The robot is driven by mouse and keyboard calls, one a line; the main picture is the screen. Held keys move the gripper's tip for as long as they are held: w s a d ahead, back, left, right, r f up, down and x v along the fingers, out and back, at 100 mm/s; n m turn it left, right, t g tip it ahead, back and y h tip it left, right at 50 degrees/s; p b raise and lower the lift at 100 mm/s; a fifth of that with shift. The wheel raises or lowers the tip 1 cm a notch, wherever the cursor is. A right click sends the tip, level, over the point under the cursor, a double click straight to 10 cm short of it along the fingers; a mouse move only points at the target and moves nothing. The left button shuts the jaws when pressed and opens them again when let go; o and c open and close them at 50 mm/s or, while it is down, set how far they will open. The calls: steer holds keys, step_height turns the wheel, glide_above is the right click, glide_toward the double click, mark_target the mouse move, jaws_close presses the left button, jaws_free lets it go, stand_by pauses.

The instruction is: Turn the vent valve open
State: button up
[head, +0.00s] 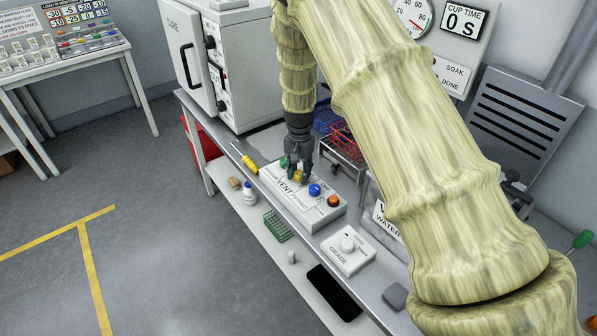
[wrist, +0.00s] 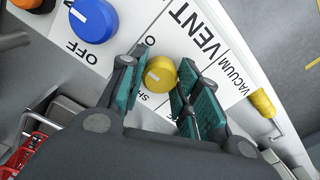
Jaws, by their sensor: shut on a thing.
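The vent valve is a yellow knob (wrist: 160,75) with a short white mark on its left side, on a white panel (wrist: 225,32) lettered VENT. Partly covered letters "O" and "SH" stand above and below its left side in the wrist view. My gripper (head: 298,172) points down at the panel in the head view, and a bit of the yellow knob (head: 297,178) shows between its fingers. In the wrist view its teal-padded fingers stand on both sides of the knob, shut on it. The fingers hide part of the lettering.
A blue knob (head: 315,190) and an orange knob (head: 333,201) sit right of my gripper on the same panel. A green knob (head: 284,162) is close behind it. A yellow-handled tool (head: 244,158) lies to the left, and a GRADE box (head: 348,249) stands to the right.

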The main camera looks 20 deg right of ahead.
mark_target(299, 173)
steer(key=shift+s+f, duration=0.25)
steer(key=shift+f, duration=0.05)
steer(key=o, duration=1)
steer(key=shift+w, duration=0.1)
steer(key=shift+r, duration=0.15)
steer(key=shift+w+r, duration=0.15)
steer(key=shift+r, duration=0.35)
step_height(299, 173, up, 11)
